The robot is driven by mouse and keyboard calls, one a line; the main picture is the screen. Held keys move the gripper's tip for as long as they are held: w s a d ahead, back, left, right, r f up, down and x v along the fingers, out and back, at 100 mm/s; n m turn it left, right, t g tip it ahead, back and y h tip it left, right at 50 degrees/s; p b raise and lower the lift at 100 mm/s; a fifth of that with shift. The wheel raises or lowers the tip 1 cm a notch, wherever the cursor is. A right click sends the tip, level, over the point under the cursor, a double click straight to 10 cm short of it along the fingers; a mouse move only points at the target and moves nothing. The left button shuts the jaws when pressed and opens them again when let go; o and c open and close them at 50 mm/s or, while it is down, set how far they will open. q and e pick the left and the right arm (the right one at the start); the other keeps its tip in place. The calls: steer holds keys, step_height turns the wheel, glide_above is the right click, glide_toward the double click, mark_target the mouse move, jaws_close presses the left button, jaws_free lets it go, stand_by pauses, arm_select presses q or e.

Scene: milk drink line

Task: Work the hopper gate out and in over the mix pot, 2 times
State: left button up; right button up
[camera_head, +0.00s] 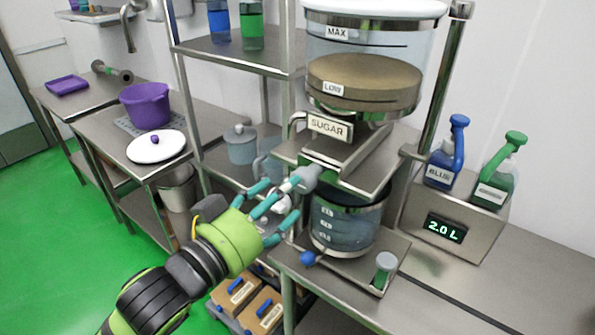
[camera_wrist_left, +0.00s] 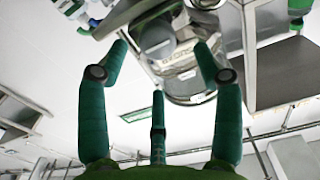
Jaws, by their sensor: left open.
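The sugar hopper (camera_head: 365,55) is a clear drum with tan contents above its LOW mark, labelled SUGAR. Beneath it is the steel hopper gate (camera_head: 350,150), with a grey rounded handle (camera_head: 307,178) at its left front. The clear, marked mix pot (camera_head: 345,228) stands below the gate. My left gripper (camera_head: 287,196) is open, its teal fingers around or just beside the handle; I cannot tell whether they touch it. In the left wrist view, the fingers (camera_wrist_left: 160,45) stand apart with a grey rounded part (camera_wrist_left: 157,38) between their tips. My right gripper is out of view.
A display box (camera_head: 455,230) reading 2.0 L, with blue and green pump bottles, stands right of the pot. A steel shelf rack (camera_head: 238,50) stands left of the hopper. The right front bench is clear.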

mark_target(303, 179)
arm_select(q)
steer(key=p+x, duration=0.1)
steer(key=x, duration=0.5)
steer(key=shift+w+d, duration=0.1)
steer(key=shift+d, duration=0.05)
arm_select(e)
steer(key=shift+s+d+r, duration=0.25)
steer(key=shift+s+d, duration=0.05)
arm_select(q)
steer(key=c, duration=1.1)
jaws_close()
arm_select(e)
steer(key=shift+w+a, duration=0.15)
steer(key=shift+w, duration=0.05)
